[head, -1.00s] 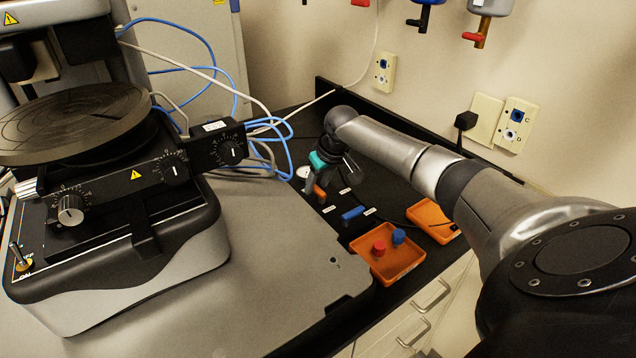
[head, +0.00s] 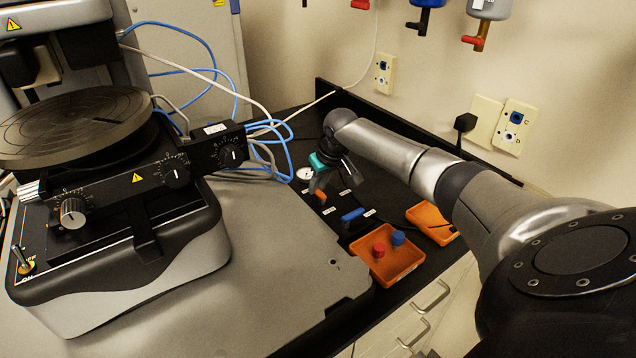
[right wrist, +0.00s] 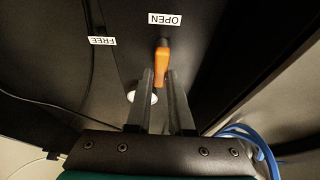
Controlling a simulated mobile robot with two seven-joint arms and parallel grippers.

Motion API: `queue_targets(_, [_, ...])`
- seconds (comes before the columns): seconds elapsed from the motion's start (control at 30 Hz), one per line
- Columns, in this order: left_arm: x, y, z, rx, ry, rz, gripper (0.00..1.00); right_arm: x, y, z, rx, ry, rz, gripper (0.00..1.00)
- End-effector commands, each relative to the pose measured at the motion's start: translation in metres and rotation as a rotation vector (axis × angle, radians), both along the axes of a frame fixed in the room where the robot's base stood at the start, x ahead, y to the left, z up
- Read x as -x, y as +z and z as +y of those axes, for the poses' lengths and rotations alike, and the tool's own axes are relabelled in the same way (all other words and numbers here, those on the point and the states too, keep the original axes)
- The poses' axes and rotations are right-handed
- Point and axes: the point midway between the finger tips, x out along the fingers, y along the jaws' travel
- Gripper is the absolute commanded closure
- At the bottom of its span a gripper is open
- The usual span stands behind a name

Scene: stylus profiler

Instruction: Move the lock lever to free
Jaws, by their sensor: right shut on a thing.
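My left gripper is not in view.
A white round dial (head: 305,174) and blue cables (head: 286,140) are close to my gripper. The profiler (head: 120,250) fills the left.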

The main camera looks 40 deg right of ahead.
Motion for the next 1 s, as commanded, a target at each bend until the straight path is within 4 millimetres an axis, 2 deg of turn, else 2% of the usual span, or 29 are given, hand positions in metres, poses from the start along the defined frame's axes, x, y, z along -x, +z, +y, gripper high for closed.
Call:
queue_targets(0.27, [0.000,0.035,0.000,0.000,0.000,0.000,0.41,0.002,0.004,-0.001,-0.003,-0.143,0.006,1.00])
queue_targets(0.6, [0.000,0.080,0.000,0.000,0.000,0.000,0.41,0.003,0.004,-0.004,-0.004,-0.449,0.005,1.00])
queue_targets(0.8, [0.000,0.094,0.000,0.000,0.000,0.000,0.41,0.005,0.002,-0.007,-0.004,-0.640,0.006,1.00])
queue_targets(1.0, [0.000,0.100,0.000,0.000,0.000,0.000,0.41,0.007,0.000,-0.009,-0.003,-0.828,0.004,1.00])
